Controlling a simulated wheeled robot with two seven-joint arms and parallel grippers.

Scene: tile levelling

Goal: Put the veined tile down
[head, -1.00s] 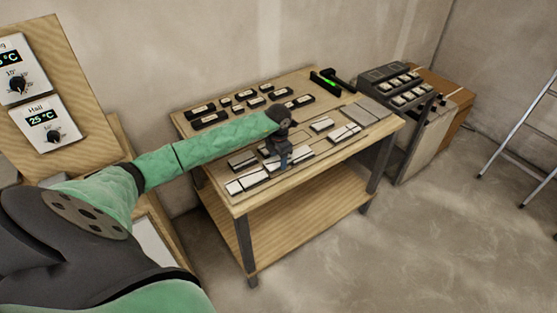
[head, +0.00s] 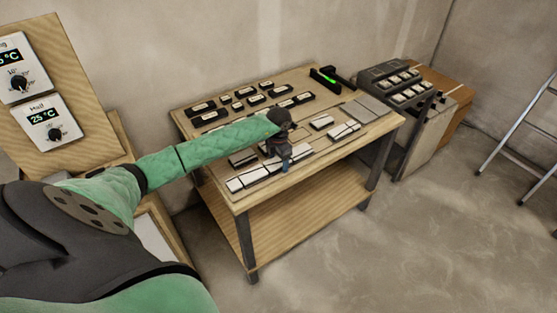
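My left gripper (head: 284,164) points down over the front part of the wooden table (head: 325,160), at the right end of a row of pale tiles (head: 254,176). The gripper's fingers are small and dark, and I cannot tell whether they are open or shut. It hides part of the tile beneath and beside it. No veins can be made out on any tile at this size, so I cannot tell which one is the veined tile. My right gripper is out of view.
Dark-edged labelled blocks (head: 208,118) stand at the back of the table. Pale tiles (head: 343,131) and grey plates (head: 366,108) lie to the right. A black device with a green light (head: 328,79) sits at the back. A sloped panel (head: 399,88) stands beyond the right side.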

